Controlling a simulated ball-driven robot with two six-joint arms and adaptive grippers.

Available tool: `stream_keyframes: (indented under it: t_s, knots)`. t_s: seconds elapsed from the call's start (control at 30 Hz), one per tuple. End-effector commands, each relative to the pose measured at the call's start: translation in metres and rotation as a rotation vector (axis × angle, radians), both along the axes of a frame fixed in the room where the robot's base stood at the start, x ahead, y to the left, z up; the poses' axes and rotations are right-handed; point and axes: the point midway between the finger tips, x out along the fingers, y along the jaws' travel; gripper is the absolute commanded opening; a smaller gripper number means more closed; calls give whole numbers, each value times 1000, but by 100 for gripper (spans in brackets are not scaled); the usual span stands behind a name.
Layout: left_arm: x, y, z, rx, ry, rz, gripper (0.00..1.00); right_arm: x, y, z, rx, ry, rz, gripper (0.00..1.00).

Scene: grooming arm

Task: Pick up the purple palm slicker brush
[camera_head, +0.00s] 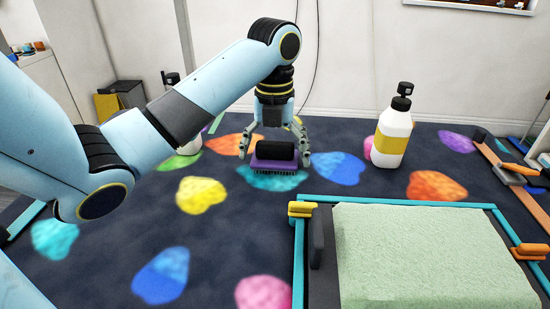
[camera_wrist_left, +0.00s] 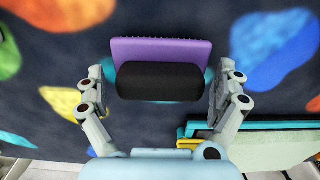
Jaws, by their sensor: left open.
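The purple palm slicker brush (camera_head: 274,164) has a black rounded grip on top and lies bristles down on the dark patterned surface. It also shows in the left wrist view (camera_wrist_left: 160,52), with its black grip lying between the fingers. My left gripper (camera_head: 275,152) points down over the brush, its fingers spread to either side of it. In the left wrist view the left gripper (camera_wrist_left: 160,92) is open, with a finger on each side of the grip and small gaps visible. My right gripper is in neither view.
A white bottle (camera_head: 393,130) with a black cap stands right of the brush. Another bottle (camera_head: 185,130) is partly behind my left arm. A teal-framed platform with a green towel (camera_head: 430,250) fills the front right. Dark patterned surface is clear at front left.

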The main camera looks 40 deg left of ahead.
Motion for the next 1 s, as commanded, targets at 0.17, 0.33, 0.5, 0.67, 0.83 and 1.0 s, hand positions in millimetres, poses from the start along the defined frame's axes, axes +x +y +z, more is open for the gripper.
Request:
stream_keyframes:
  t_s: [0.17, 0.33, 0.5, 0.67, 0.83, 1.0]
  knots:
    - [0, 0, 1, 0, 0, 0, 90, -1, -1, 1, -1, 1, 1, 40]
    - [0, 0, 1, 0, 0, 0, 67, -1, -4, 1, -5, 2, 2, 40]
    - [0, 0, 1, 0, 0, 0, 50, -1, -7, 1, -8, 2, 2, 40]
    - [0, 0, 1, 0, 0, 0, 50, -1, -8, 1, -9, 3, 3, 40]
    - [0, 0, 7, 1, -2, 1, 50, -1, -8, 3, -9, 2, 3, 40]
    - [1, 0, 29, 0, -4, 1, 50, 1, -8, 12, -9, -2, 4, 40]
